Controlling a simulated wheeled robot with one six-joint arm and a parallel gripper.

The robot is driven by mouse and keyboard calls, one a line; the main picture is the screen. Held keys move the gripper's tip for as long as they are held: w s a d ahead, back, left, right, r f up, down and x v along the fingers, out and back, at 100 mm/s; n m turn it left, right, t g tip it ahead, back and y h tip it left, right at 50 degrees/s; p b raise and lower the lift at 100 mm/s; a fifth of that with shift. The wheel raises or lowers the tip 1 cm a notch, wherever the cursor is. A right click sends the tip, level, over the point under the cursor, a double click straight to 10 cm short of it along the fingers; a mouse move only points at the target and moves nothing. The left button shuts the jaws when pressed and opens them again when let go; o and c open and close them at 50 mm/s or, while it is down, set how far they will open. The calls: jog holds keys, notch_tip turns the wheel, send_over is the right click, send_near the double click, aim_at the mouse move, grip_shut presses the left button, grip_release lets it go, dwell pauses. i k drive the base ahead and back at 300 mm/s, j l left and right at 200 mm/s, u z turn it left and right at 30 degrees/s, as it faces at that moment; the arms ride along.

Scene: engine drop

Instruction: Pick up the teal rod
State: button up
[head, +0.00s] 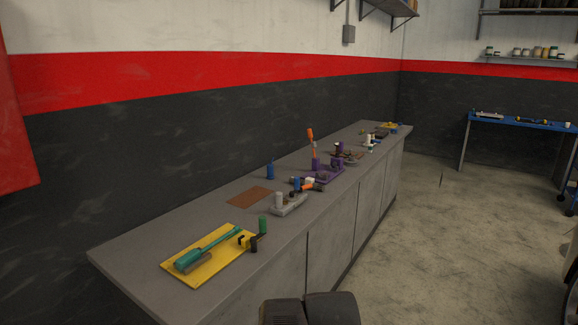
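A teal rod-like tool (211,247) lies slantwise on a yellow board (207,283) at the near left end of the long grey workbench. Its thicker end is toward the lower left and its thin shaft points to the upper right. A grey piece lies beside the thick end. A short green cylinder (262,224) stands upright at the board's right corner, beside small black parts. My gripper's fingertips are not visible. Dark rounded parts at the bottom edge look like my own arm, well apart from the teal tool.
The grey workbench (145,255) runs away to the right. Along it are a brown mat (249,196), a blue cylinder (270,170), a grey holder (289,206), a purple stand (327,175) and an orange-handled tool (311,138). Open floor (450,240) lies right of it.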

aim_at(194, 254)
jog(key=i, duration=0.75)
jog(key=i+u, duration=0.25)
jog(key=k+l, duration=0.1)
jog(key=l, duration=0.15)
jog(key=k+l, duration=0.1)
jog(key=l+z, duration=0.05)
jog(key=l, duration=0.05)
